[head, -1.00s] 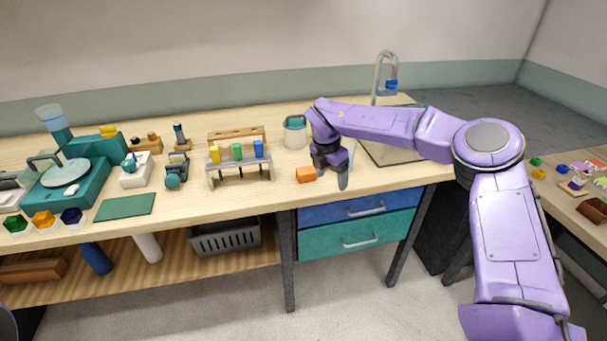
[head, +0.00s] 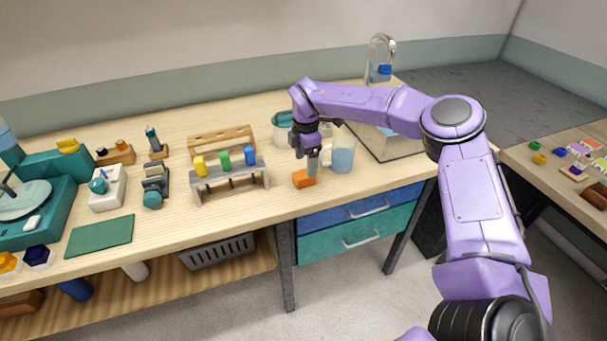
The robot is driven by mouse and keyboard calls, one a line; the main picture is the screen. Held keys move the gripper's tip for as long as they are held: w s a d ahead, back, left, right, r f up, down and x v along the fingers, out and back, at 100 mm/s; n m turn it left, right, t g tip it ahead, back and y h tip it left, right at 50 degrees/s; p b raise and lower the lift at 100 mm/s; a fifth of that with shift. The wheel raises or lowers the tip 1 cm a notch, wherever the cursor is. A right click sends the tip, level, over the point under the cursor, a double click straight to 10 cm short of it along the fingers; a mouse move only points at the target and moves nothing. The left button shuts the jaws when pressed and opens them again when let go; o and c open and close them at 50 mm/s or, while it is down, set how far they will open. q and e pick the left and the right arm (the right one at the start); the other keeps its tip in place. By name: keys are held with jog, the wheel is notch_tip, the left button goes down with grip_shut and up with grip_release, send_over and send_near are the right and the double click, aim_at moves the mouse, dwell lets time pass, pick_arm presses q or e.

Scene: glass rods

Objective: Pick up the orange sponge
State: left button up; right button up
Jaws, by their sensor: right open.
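The orange sponge (head: 303,180) is a small block lying on the wooden bench top near its front edge, above the blue drawer. My right gripper (head: 312,170) points down directly at the sponge, with a grey finger reaching to its right part and hiding some of it. The jaws are open. I cannot tell whether a finger touches the sponge. My left gripper is not in view.
A teal-rimmed container (head: 285,128) stands behind. Bare bench lies between rack and sponge.

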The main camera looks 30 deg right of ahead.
aim_at(303, 174)
jog(key=shift+a+f, duration=0.15)
jog(key=shift+f, duration=0.25)
jog(key=f+p, duration=0.1)
jog(key=f, duration=0.2)
jog(key=f+p, duration=0.1)
jog(key=f, duration=0.1)
jog(key=shift+w+a+f+p, duration=0.1)
jog(key=shift+w+a+p, duration=0.1)
jog(key=shift+w+p, duration=0.15)
jog(key=shift+s+f, duration=0.1)
jog(key=shift+f, duration=0.05)
jog(key=c, duration=1)
